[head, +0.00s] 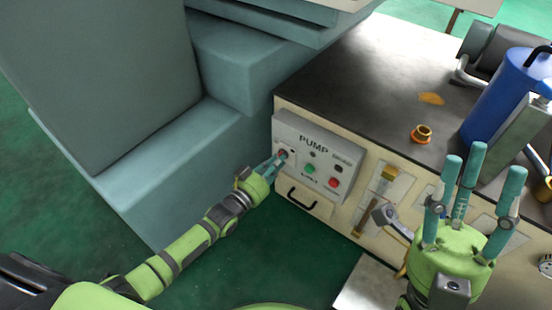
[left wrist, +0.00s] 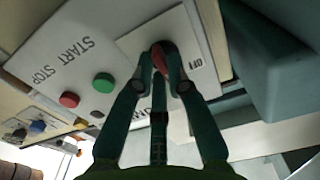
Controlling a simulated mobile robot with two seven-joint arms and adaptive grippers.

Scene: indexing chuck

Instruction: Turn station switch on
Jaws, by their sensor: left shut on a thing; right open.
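The station switch is a red knob (head: 283,153) on a light plate at the left of the grey PUMP panel (head: 318,140). In the left wrist view the red knob (left wrist: 162,50) sits between my fingertips, partly hidden by them, next to an OFF label (left wrist: 195,63). My left gripper (head: 276,163) is shut on the knob; it also shows in the left wrist view (left wrist: 160,65). I cannot tell the knob's exact angle. My right gripper (head: 463,185) is open and empty, fingers up, in front of the bench.
The panel also has a green START button (left wrist: 103,86) and a red STOP button (left wrist: 69,99). A black drawer handle (head: 301,199) is below. A blue cylinder (head: 500,100) and a brass fitting (head: 421,133) stand on the dark bench top (head: 350,70). Teal machine blocks (head: 170,160) stand left.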

